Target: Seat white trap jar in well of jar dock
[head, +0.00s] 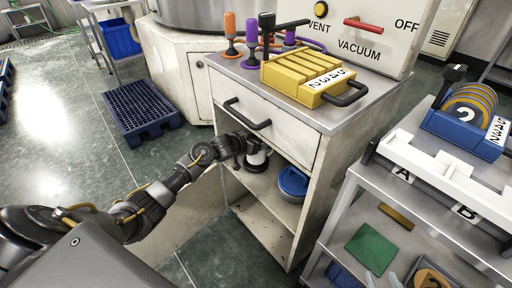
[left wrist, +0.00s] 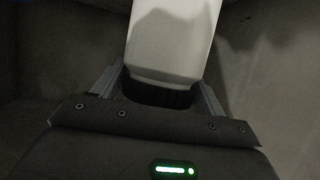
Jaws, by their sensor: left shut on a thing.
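The white trap jar (head: 258,158) is inside the open shelf bay of the cabinet, below the drawer. My left gripper (head: 246,151) reaches into the bay from the left and is shut on the jar. In the left wrist view the jar (left wrist: 170,45) shows as a white body with a black ribbed band (left wrist: 158,92) between the fingers. The jar's lower end is hard to make out in the head view. A round blue object (head: 293,183) stands right of the jar on the same shelf; I cannot tell whether it is the jar dock. My right gripper is not in view.
The cabinet's drawer handle (head: 247,115) juts out above my gripper. A yellow block with a black handle (head: 306,77) sits on the cabinet top near a vacuum panel (head: 365,38). A grey cart (head: 421,233) stands close on the right. Open floor lies to the left.

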